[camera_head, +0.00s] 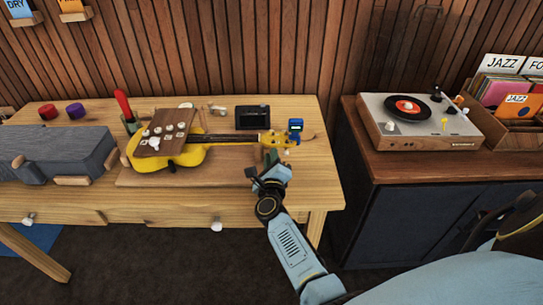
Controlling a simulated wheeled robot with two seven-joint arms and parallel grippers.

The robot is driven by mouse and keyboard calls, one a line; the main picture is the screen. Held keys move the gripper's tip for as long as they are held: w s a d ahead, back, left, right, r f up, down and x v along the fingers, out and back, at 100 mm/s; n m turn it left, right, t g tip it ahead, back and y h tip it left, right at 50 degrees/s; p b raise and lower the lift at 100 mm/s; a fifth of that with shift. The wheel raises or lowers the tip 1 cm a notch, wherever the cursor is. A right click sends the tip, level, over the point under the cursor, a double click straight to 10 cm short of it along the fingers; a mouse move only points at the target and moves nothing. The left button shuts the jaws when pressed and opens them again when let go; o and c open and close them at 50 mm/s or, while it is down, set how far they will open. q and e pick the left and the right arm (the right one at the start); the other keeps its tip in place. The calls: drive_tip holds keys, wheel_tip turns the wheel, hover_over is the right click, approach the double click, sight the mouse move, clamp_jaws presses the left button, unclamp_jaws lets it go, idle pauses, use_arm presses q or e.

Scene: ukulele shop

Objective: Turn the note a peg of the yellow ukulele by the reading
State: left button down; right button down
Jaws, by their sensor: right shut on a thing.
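The yellow ukulele (190,156) lies on a wooden board on the workbench, its neck pointing right. Its yellow headstock (277,138) is at the right end, with small pale pegs (287,152) along the edge. A small blue tuner (295,127) with a lit greenish screen stands at the headstock; its reading is too small to make out. My right gripper (270,157) reaches up from below to the near side of the headstock and is shut on a peg there. The fingers hide that peg, so I cannot tell which note it is. My left gripper is not in view.
A red-handled tool (123,104), a black box (252,117) and a grey case (60,154) stand on the workbench (315,175). A record player (419,121) sits on the cabinet at right.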

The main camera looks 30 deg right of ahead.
drive_tip(key=shift+n, duration=0.8)
drive_tip(key=c, duration=1.6)
unclamp_jaws()
drive_tip(key=shift+c, duration=0.2)
drive_tip(key=p+v, duration=0.1)
drive_tip(key=v, duration=1.2)
drive_tip(key=shift+s, duration=0.25)
drive_tip(key=shift+a, duration=0.1)
